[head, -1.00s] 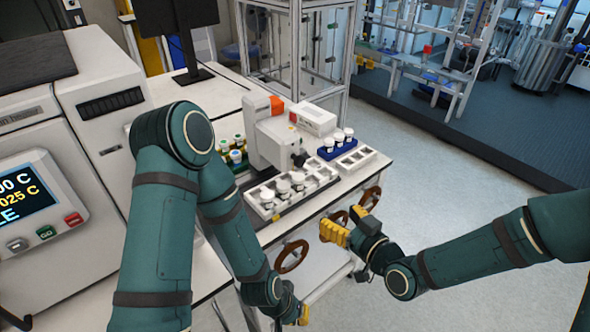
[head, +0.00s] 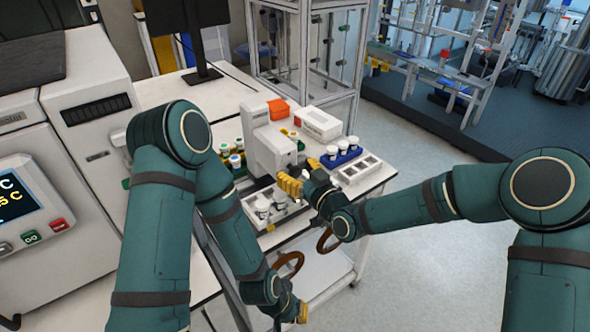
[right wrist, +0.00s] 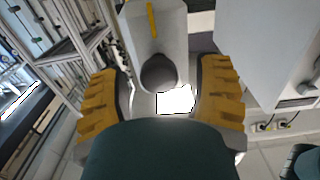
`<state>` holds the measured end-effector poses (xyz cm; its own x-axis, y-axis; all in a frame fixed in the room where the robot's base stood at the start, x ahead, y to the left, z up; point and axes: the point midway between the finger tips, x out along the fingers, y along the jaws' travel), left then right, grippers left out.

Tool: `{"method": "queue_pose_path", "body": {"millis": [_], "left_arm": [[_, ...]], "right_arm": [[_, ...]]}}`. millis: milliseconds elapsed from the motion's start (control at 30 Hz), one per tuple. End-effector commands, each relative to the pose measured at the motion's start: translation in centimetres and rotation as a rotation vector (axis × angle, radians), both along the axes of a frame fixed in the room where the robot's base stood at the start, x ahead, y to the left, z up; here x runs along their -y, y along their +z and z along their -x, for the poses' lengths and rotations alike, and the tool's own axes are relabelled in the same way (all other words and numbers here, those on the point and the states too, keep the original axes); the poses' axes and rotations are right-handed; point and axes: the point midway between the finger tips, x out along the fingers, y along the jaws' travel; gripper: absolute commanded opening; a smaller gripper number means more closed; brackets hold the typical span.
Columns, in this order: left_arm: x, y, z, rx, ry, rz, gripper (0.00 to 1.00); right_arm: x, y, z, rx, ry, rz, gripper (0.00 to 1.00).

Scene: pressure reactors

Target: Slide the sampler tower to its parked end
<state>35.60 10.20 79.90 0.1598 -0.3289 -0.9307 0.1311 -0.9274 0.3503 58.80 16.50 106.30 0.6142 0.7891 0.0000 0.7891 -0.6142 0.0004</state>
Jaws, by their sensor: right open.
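My right gripper (head: 289,184) is at the tower's front right. In its wrist view the two yellow fingers (right wrist: 160,100) are apart on either side of the knob, with nothing between them seen gripped. My left gripper (head: 301,312) hangs low in front of the bench; its finger opening is too small to judge.
A white box (head: 318,123) is behind. A rack of coloured-cap vials (head: 236,160) is left. Brown handwheels (head: 288,265) sit below the bench edge. Floor at right is clear.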

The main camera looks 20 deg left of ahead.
Motion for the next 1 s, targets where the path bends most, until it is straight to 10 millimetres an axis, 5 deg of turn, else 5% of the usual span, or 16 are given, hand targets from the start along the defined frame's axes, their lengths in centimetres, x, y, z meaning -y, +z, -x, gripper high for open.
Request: {"method": "queue_pose_path", "body": {"millis": [400, 600, 833, 1000], "left_arm": [[0.0, 0.0, 0.0, 0.000, 0.000, 0.000, 0.00], [0.0, 0.0, 0.0, 0.000, 0.000, 0.000, 0.00], [0.0, -0.3, 0.1, -0.002, -0.002, 0.000, 0.00], [0.1, -2.0, 0.5, -0.011, -0.009, 0.003, 0.00]], "right_arm": [[-0.6, 0.0, -0.4, -0.001, -0.001, -0.001, 0.67], [-0.6, 0.0, -0.4, -0.001, -0.001, -0.001, 0.00], [-0.9, -0.1, 0.0, 0.000, 0.001, 0.000, 0.00], [-2.5, -0.4, 2.0, 0.000, 0.007, 0.000, 0.00]]}}
